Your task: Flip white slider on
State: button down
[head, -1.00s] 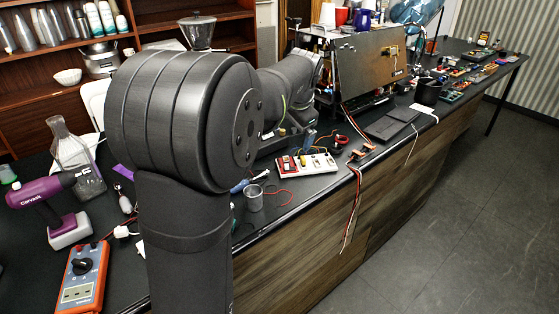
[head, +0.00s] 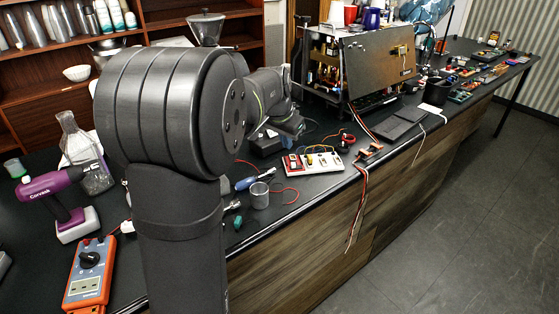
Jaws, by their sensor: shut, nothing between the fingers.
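A white switch board (head: 322,163) lies flat on the black bench, right of my arm. It carries red parts at its left end and small yellowish parts along its top. The white slider itself is too small to make out. My gripper (head: 292,126) is partly in view as a dark shape at the end of my forearm, just behind and left of the board in the picture. It looks shut and holds nothing that I can see. Its fingertips cannot be made out clearly, and I cannot tell whether it touches anything.
A grey metal cup (head: 259,196) and a screwdriver (head: 246,183) are near the board's left. A purple drill (head: 52,187) and orange meter (head: 88,275) are at left. An opened brewer (head: 375,62) stands behind. Dark flat plates (head: 393,128) lie to the right.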

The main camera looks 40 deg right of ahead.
aim_at(293, 165)
jog(key=w+a+f+n+h, duration=0.3)
jog(key=w+a+n, duration=0.3)
jog(key=n, duration=0.2)
jog(key=shift+f, duration=0.7)
jog(key=shift+a, duration=0.1)
jog(key=shift+g, duration=0.3)
jog(key=x, duration=1)
jog(key=shift+d, duration=0.3)
jog(key=shift+s+d+r, duration=0.1)
jog(key=shift+s+d, duration=0.25)
jog(key=shift+d, duration=0.2)
jog(key=shift+s+d+r, duration=0.1)
jog(key=shift+s+d, duration=0.25)
jog(key=shift+d, duration=0.2)
jog(key=shift+s+d+f, duration=0.1)
jog(key=shift+s+d, duration=0.15)
jog(key=shift+d, duration=0.3)
